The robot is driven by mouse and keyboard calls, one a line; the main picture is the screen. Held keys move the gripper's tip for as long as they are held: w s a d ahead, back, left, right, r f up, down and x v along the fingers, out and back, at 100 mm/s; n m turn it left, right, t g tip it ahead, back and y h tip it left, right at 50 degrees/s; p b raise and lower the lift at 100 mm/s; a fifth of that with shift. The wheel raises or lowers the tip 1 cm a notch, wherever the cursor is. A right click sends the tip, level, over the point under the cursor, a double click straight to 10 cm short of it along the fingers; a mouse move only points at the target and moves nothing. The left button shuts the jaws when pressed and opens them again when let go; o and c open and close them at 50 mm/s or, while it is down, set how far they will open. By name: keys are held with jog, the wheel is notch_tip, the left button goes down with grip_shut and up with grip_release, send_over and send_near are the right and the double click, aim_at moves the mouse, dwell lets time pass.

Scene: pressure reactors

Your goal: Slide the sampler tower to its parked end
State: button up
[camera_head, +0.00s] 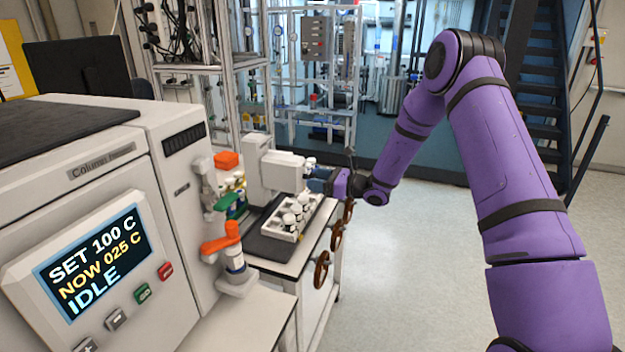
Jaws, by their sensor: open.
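The sampler tower (257,168) is a white upright column with a boxy head (283,171) reaching out to the right. It stands upright on a dark base plate (272,249) on the bench. A white vial rack (281,236) with several white-capped vials is in front of and below the head. My gripper (314,180) is at the right end of the head, very close to it, pointing left. Its fingers are small and partly hidden, and they look open. I cannot tell whether they touch the tower.
A large white column oven (182,225) with a screen reading IDLE fills the left. Red-brown handwheels (321,270) line the bench's right side. The floor (420,270) right of the bench is clear.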

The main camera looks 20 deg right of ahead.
jog(key=shift+x, duration=0.95)
grip_shut()
jog(key=s+a, duration=0.9)
jog(key=s, duration=0.3)
jog(key=shift+s, duration=0.15)
jog(key=shift+f, duration=0.1)
grip_release()
jog(key=shift+s+a, duration=0.1)
jog(key=shift+s, duration=0.05)
